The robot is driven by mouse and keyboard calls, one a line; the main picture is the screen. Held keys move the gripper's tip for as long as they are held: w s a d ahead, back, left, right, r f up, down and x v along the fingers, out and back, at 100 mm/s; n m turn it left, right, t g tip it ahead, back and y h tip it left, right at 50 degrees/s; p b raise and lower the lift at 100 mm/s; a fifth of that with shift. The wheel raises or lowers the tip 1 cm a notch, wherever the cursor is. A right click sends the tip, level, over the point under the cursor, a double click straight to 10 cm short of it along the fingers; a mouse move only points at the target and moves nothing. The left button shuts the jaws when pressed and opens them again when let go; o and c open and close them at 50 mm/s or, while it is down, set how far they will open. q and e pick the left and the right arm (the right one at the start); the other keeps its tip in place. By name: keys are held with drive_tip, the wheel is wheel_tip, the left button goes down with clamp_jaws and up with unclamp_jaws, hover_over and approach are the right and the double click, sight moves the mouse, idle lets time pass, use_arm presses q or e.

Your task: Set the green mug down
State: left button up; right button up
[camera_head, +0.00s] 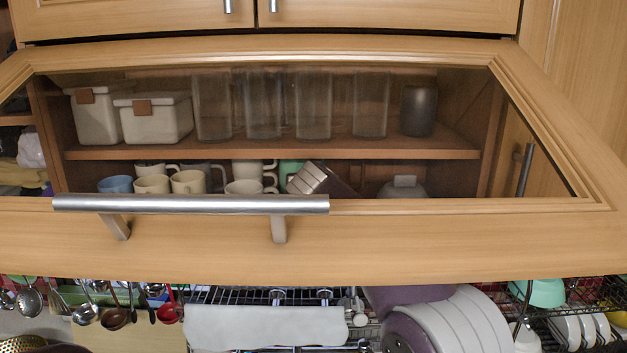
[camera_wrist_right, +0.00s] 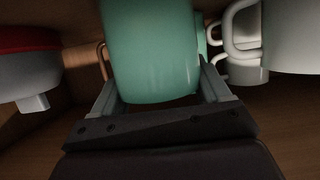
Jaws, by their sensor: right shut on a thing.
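The green mug (camera_head: 291,172) shows in the head view on the cabinet's lower level, behind the glass and partly hidden by my right gripper (camera_head: 308,178). In the right wrist view the green mug (camera_wrist_right: 152,50) fills the space between the two fingers of my right gripper (camera_wrist_right: 162,90), which is shut on it. A handle shows at its side. I cannot tell whether the mug touches the shelf. My left gripper is not in view.
Cream mugs (camera_head: 188,182) and a blue mug (camera_head: 115,184) stand left of the gripper in the head view. A grey lidded pot (camera_head: 402,189) stands to the right. White mugs (camera_wrist_right: 292,40) are close beside the green mug. The door's bar handle (camera_head: 190,204) crosses in front.

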drive_tip(key=shift+s+f, duration=0.1)
drive_tip(key=shift+s, duration=0.1)
drive_tip(key=o, duration=1.1)
drive_tip(key=shift+o, duration=1)
drive_tip(key=shift+w, duration=0.1)
drive_tip(key=shift+r, duration=0.3)
drive_tip(key=s+b, duration=0.6)
drive_tip(key=shift+s+f+b, duration=0.2)
drive_tip(key=shift+s+b, duration=0.1)
drive_tip(key=shift+b, duration=0.05)
drive_tip(key=s+b, duration=0.5)
drive_tip(key=s, duration=0.2)
drive_tip(key=s+d+f+n+g, duration=0.1)
drive_tip(key=s+d+f+g, duration=0.15)
drive_tip(key=f, duration=0.55)
drive_tip(key=s+d+f+g, duration=0.15)
drive_tip(key=d+f, duration=0.25)
drive_tip(key=f, duration=0.5)
drive_tip(key=s+d+f+n+g, duration=0.1)
drive_tip(key=d+f+g, duration=0.25)
drive_tip(key=f, duration=0.45)
drive_tip(key=s+d+f+m+g, duration=0.1)
drive_tip(key=s+d+f, duration=0.3)
drive_tip(key=s+f, duration=0.5)
drive_tip(key=s+d+f+g, duration=0.3)
drive_tip(key=s+d+f, duration=0.1)
drive_tip(key=s+f, duration=0.5)
drive_tip(key=shift+s+m+g, duration=0.35)
drive_tip(key=shift+s+m, duration=0.05)
drive_tip(key=shift+s, duration=0.2)
